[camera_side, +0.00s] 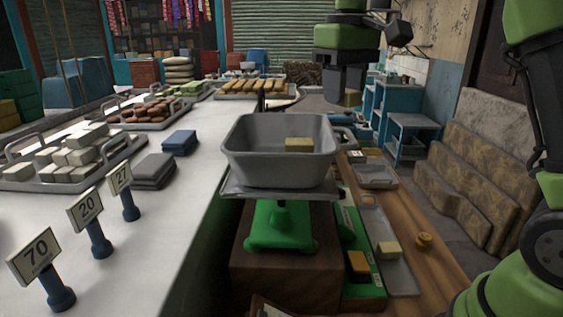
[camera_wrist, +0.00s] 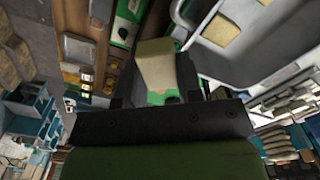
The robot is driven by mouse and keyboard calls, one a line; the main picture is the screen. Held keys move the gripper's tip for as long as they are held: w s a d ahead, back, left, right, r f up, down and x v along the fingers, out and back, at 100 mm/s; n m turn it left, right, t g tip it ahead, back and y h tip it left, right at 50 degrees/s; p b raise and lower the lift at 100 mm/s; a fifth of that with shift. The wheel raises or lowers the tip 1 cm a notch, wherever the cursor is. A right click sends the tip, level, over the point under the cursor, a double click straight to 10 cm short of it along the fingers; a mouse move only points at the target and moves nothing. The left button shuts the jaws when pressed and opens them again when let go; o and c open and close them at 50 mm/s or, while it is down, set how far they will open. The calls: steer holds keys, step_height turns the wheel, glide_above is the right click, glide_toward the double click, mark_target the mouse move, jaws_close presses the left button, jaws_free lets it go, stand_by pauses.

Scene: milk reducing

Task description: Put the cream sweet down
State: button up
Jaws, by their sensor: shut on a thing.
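My gripper (camera_side: 347,88) hangs above and behind the right side of the grey weighing pan (camera_side: 242,165). It is shut on a cream sweet (camera_wrist: 157,65), a pale block seen in the wrist view, held clear of any surface. In the side view the held sweet (camera_side: 352,98) is small and shaded below the jaws. Another yellowish sweet (camera_side: 299,144) lies in the pan on the green scale (camera_side: 280,226); it also shows in the wrist view (camera_wrist: 222,35).
The white counter (camera_side: 165,235) on the left carries trays of sweets, grey cloths (camera_side: 153,171) and number signs (camera_side: 85,210). A small empty-looking tray (camera_side: 376,177) and a brass weight (camera_side: 424,240) are on the wooden bench (camera_side: 440,285). The pan's raised walls stand near my gripper.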

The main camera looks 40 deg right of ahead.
steer(key=shift+n, duration=0.6)
steer(key=a+r, duration=0.1)
steer(key=a, duration=0.2)
steer(key=a+r, duration=0.1)
steer(key=shift+s+a+r, duration=0.3)
steer(key=shift+s+a, duration=0.05)
steer(key=shift+s, duration=0.05)
steer(key=w+m, duration=0.1)
steer(key=m, duration=2.5)
glide_toward(268, 138)
steer(key=s+a+f, duration=0.1)
steer(key=s+a, duration=0.1)
steer(key=s, duration=0.1)
steer(key=shift+a+f, duration=0.15)
steer(key=shift+f, duration=1.7)
steer(key=shift+a+f, duration=0.1)
steer(key=shift+f, duration=1.75)
steer(key=shift+f, duration=0.1)
